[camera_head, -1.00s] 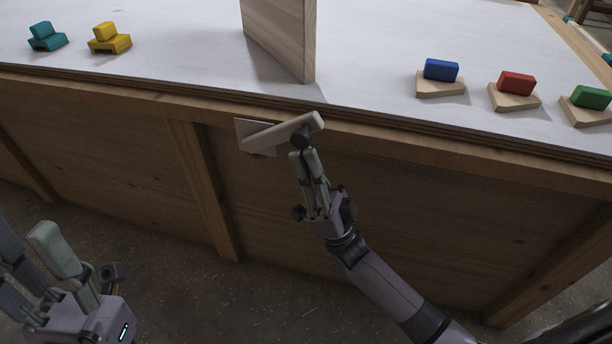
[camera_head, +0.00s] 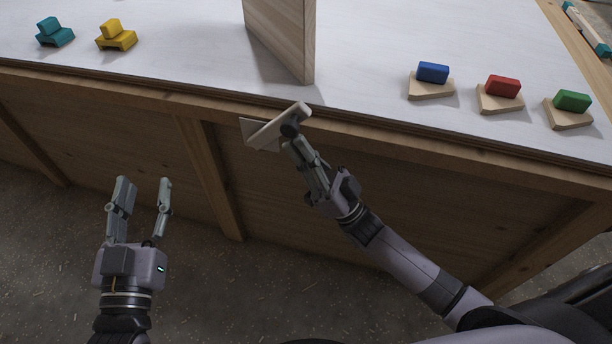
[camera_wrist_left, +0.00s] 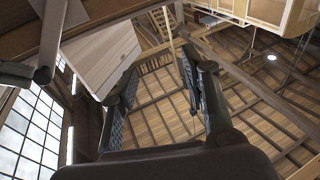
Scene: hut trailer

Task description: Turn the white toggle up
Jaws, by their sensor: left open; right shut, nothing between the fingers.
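The white toggle (camera_head: 272,132) is a pale lever on the table's front edge, with a light plate partly visible behind it. It is tilted, its right end higher than its left. My right gripper (camera_head: 293,143) is shut with nothing between its fingers. Its tips are at the underside of the lever's raised right end, beside a dark rounded part; I cannot tell exactly where they touch. My left gripper (camera_head: 143,190) is open and empty, low in front of the table at the left. Its spread fingers also show in the left wrist view (camera_wrist_left: 160,85).
The white tabletop (camera_head: 180,50) carries an upright wooden board (camera_head: 285,35) above the toggle. Teal (camera_head: 54,33) and yellow (camera_head: 116,36) blocks sit at left. Blue (camera_head: 432,73), red (camera_head: 502,87) and green (camera_head: 572,101) blocks on wooden bases sit at right. Floor in front is clear.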

